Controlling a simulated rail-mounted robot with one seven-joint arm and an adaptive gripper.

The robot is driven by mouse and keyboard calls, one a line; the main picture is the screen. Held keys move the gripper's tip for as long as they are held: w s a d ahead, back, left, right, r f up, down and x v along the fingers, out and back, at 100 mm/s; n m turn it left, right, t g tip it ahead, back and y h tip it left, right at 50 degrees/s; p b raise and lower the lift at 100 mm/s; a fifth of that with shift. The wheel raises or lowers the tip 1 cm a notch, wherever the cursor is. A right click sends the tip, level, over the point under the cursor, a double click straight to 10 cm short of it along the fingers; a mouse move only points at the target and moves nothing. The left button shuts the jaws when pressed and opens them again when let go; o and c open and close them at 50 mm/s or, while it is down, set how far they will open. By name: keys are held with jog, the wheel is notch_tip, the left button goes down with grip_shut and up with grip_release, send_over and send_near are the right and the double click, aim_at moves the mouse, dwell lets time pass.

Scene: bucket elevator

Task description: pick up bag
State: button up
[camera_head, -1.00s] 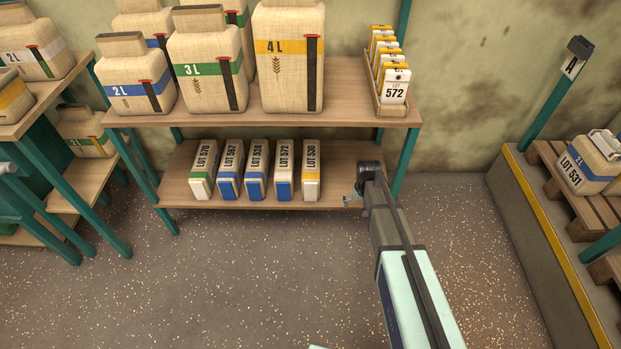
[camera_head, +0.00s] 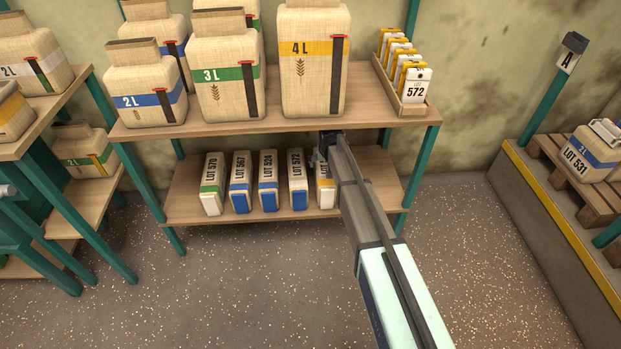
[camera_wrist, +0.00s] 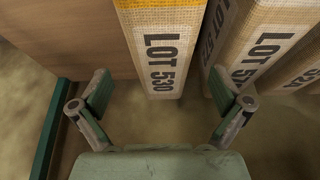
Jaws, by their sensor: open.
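Several slim woven bags with lot labels stand in a row on the lower shelf. The rightmost, the yellow-banded LOT 530 bag (camera_head: 326,190), is partly covered by my arm in the head view. In the wrist view the LOT 530 bag (camera_wrist: 165,50) lies between and ahead of my spread fingers. My gripper (camera_wrist: 160,90) is open and empty. In the head view my gripper (camera_head: 323,150) is over the far end of this bag, and its fingers are mostly hidden. I cannot tell if a finger touches the bag.
The blue-banded LOT 572 bag (camera_head: 297,185) stands close beside it; in the wrist view this neighbour (camera_wrist: 255,50) is near my right finger. The upper shelf (camera_head: 365,107) with large bags is above. The lower shelf (camera_head: 375,185) is bare to the right.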

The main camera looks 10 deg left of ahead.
jog(key=shift+a+f, duration=0.25)
jog(key=shift+b+x, duration=1.15)
jog(key=shift+x, duration=2.45)
jog(key=shift+s+d, duration=0.1)
jog(key=shift+d, duration=0.05)
jog(key=c, duration=1.5)
jog(key=shift+r, duration=0.15)
jog(key=shift+c, duration=1)
jog(key=shift+r, duration=0.2)
